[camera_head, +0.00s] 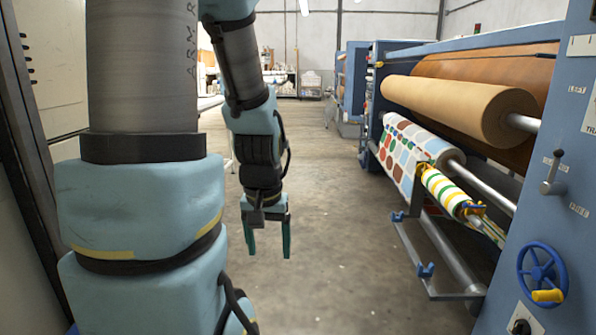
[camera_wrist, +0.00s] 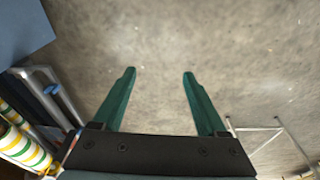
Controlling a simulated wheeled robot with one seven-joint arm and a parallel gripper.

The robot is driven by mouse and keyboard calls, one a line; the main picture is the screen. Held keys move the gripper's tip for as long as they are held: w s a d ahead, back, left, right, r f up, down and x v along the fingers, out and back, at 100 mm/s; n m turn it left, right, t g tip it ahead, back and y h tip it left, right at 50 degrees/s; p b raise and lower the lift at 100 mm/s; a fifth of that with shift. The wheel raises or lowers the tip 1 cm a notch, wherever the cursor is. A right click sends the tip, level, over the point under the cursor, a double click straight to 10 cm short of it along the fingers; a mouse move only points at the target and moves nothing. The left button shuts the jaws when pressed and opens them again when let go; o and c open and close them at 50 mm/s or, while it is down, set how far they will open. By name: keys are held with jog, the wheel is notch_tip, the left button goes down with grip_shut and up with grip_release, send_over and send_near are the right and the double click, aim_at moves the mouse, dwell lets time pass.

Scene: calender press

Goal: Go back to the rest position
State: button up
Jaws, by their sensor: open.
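My gripper (camera_head: 267,237) hangs pointing down over the open floor in the head view, with its two green fingers apart. In the wrist view my gripper (camera_wrist: 158,75) also shows spread fingers with only bare concrete floor between them. It holds nothing and touches nothing. My arm comes down from above at the left of the head view and hides part of the floor and back wall.
The blue calender press (camera_head: 572,150) stands on the right, with a large tan roll (camera_head: 450,105), a dotted fabric roll (camera_head: 412,150) and a striped roll (camera_head: 447,192). Its metal frame (camera_head: 440,250) juts into the aisle. A blue handwheel (camera_head: 542,274) sits low right. The central floor (camera_head: 330,220) is clear.

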notch_tip(320, 180, up, 26)
jog(key=s+p, duration=0.1)
jog(key=p, duration=2.4)
jog(key=shift+a+r, duration=0.2)
jog(key=shift+a, duration=0.2)
jog(key=shift+s, duration=0.1)
